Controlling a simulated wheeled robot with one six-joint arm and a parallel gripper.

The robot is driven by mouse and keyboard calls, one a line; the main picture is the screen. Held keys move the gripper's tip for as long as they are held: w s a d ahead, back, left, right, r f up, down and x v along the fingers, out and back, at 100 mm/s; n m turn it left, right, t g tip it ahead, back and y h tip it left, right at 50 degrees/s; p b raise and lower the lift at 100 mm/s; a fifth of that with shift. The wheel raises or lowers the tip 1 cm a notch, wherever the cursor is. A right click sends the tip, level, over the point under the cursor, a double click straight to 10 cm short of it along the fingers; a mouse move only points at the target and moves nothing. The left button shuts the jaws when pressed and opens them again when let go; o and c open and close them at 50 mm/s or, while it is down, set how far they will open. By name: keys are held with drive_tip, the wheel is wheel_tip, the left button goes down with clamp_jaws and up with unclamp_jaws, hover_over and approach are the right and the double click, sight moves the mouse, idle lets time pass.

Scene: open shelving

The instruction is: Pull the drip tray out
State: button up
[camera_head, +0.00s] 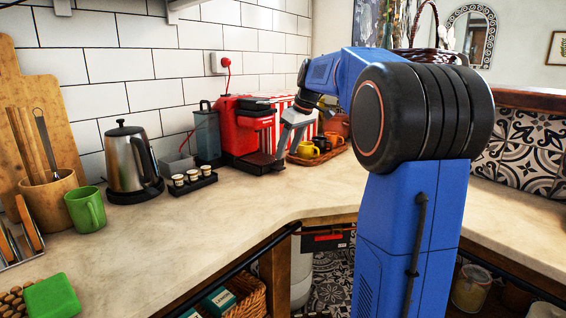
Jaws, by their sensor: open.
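A red coffee machine (241,124) stands on the counter against the tiled wall. Its dark drip tray (262,164) sits low at its front right, at counter level. My gripper (283,158) is grey and points down close to the tray's front right side. My blue arm reaches over to it from the right. The gripper is open, and nothing shows between its fingers. It is small in view, and I cannot tell whether a finger touches the tray.
A black holder with several small cups (193,180) stands left of the machine. A wooden tray with yellow and black mugs (306,150) stands close on the right. A kettle (131,160) and a green mug (86,210) are further left. The counter (225,222) in front is clear.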

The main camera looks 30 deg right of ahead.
sight(280, 168)
drive_tip(key=shift+x, duration=2.75)
